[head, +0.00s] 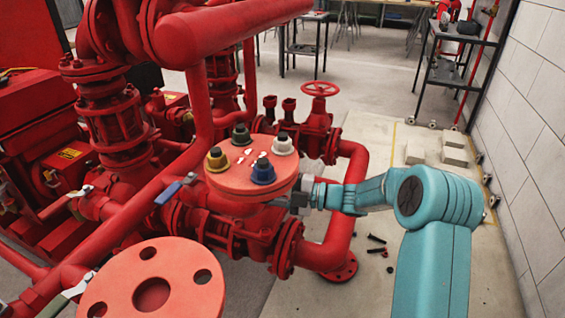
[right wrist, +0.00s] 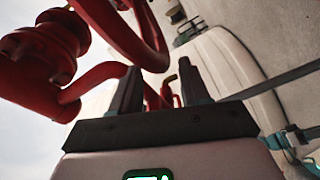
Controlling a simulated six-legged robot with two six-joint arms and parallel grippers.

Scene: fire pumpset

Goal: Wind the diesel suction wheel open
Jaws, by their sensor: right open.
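A red spoked handwheel (head: 320,89) stands on top of a red valve (head: 312,130) behind the round flange plate. It is the only handwheel I see, and no label on it can be read. My right gripper (head: 297,198) is at the right edge of the flange plate, in front of and below the wheel, apart from it. Its fingers are hard to make out there. In the right wrist view my right gripper (right wrist: 160,82) has two dark fingers spread apart with nothing held between them. A curved red part (right wrist: 152,45) lies beyond the fingertips; I cannot tell whether it is wheel or pipe. My left gripper is out of view.
The round red flange plate (head: 235,180) carries several coloured caps. A red elbow pipe (head: 345,200) runs down beside my right arm. A flange with holes (head: 150,285) is at the front left. Loose bolts (head: 376,238) lie on the floor. A block wall (head: 535,130) is at the right.

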